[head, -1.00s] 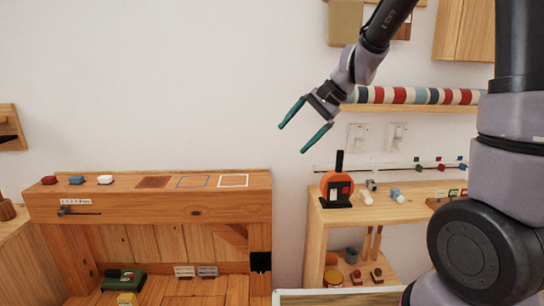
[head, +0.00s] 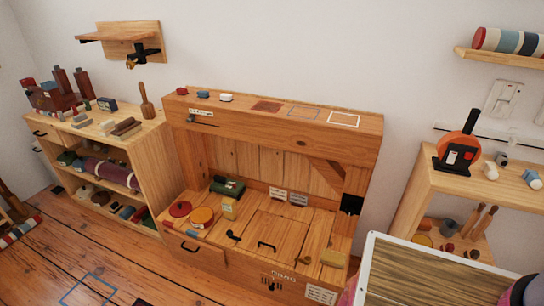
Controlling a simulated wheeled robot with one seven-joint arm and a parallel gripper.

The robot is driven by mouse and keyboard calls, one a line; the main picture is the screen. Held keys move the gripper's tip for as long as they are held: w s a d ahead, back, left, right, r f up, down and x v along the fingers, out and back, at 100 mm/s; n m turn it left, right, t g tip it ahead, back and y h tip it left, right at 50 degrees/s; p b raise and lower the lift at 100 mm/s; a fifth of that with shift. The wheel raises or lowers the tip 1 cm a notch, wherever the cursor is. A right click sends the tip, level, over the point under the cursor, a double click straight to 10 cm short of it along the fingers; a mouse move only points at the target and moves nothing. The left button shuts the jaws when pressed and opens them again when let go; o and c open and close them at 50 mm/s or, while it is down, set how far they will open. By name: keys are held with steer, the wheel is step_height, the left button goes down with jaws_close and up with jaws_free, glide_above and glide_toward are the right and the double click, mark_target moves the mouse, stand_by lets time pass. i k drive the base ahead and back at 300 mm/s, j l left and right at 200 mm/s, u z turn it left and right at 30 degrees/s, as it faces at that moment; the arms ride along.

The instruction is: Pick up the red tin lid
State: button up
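A flat, round red piece (head: 180,209), which looks like the red tin lid, lies at the left end of the wooden bench's lower surface (head: 262,212). Right beside it is a round tin (head: 202,217) with an orange-red top and a yellowish side. I cannot tell whether the two touch. My gripper is outside the current head view, so its opening and distance from the lid do not show.
The bench's raised ledge (head: 250,107) overhangs the back. A white-rimmed tray (head: 372,240) fills the lower right. Shelves stand on both sides.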

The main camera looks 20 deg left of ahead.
mark_target(179, 209)
steer(key=u, duration=1.9)
